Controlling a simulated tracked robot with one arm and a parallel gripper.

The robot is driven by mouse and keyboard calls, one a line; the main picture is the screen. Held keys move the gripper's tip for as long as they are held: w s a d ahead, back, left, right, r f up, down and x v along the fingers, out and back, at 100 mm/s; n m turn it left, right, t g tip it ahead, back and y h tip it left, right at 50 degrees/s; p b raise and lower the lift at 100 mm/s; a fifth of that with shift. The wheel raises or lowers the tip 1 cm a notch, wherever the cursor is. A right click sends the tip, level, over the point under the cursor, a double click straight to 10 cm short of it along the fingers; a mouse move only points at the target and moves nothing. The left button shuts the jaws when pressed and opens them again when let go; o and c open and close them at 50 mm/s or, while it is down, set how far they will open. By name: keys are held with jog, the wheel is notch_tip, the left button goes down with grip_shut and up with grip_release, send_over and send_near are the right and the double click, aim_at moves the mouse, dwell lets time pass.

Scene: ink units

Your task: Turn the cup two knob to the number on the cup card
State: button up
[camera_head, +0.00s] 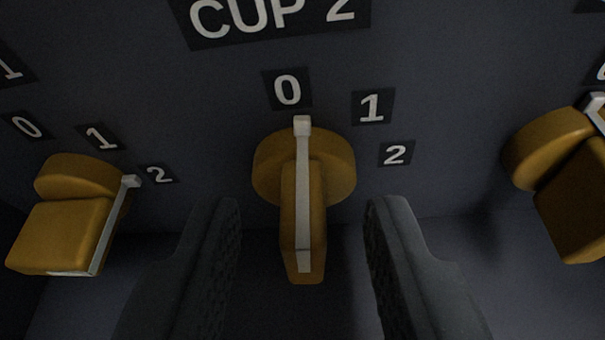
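The cup two knob (289,220) is yellow-brown with a white pointer stripe, in the middle of the view under the "CUP 2" label (270,16). Its pointer is at the 0 mark (288,90). The 1 mark (371,107) and the 2 mark (396,154) lie to its right. My gripper (302,210) is open, with one dark finger on each side of the knob and a gap on both sides. The cup card is not in view.
A similar knob (60,232) on the left points toward its 2 mark (159,175). Another knob (570,190) stands at the right edge, its marks mostly cut off.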

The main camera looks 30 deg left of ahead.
jog(key=shift+w+a+f, duration=0.15)
jog(key=shift+w+a, duration=0.05)
jog(key=shift+w, duration=0.2)
